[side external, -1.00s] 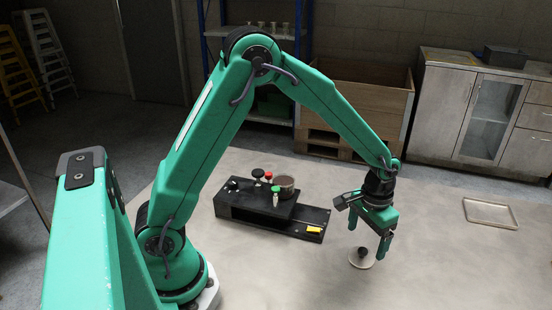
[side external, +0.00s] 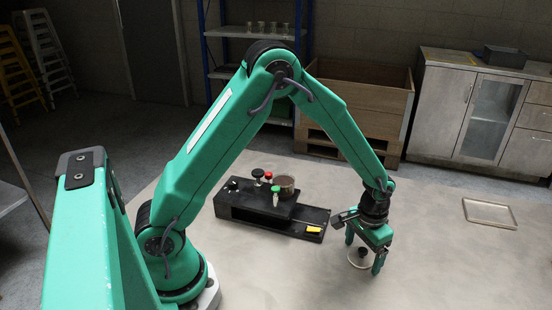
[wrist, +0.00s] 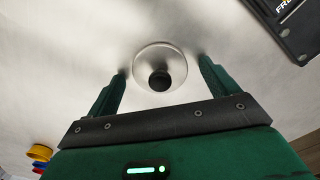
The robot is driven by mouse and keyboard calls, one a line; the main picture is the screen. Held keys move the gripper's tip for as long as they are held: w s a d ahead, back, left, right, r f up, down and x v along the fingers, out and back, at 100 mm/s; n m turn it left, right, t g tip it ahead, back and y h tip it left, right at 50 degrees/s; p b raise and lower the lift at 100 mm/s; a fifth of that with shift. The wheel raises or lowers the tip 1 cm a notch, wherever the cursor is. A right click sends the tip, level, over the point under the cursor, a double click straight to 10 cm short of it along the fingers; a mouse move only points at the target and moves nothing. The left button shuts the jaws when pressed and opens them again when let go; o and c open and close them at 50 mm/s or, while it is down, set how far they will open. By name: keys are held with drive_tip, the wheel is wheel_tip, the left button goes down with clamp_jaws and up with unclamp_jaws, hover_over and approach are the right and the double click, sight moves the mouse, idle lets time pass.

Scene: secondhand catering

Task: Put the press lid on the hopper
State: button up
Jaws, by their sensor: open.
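The press lid (side external: 359,263) is a pale round disc with a dark knob, lying on the table. In the wrist view the lid (wrist: 160,62) sits between and slightly beyond the fingertips, with its black knob toward me. My gripper (side external: 364,262) is low over the lid, its green fingers open on either side of it. In the wrist view my gripper (wrist: 161,75) shows a gap between each finger and the knob. The hopper (side external: 284,187) appears to be the brownish round vessel on top of the black machine (side external: 255,207), left of my gripper.
Black, red and green knobs stand on the machine beside the hopper. A shallow tray (side external: 491,213) lies at the right of the table. A stack of coloured rings (wrist: 41,158) shows at the lower left of the wrist view. The table in front is clear.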

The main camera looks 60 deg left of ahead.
sight(363, 250)
drive_tip(key=c, duration=1.1)
drive_tip(key=shift+r, duration=0.1)
drive_tip(key=shift+r, duration=0.85)
wheel_tip(363, 250, up, 2)
drive_tip(key=shift+r, duration=0.2)
drive_tip(key=s+d+r, duration=0.2)
drive_tip(key=d, duration=0.1)
drive_tip(key=s+d+r, duration=0.2)
drive_tip(key=s+d, duration=0.1)
drive_tip(key=s+d+r, duration=0.2)
drive_tip(key=shift+s+d+r, duration=0.35)
drive_tip(key=shift+s+d, duration=0.05)
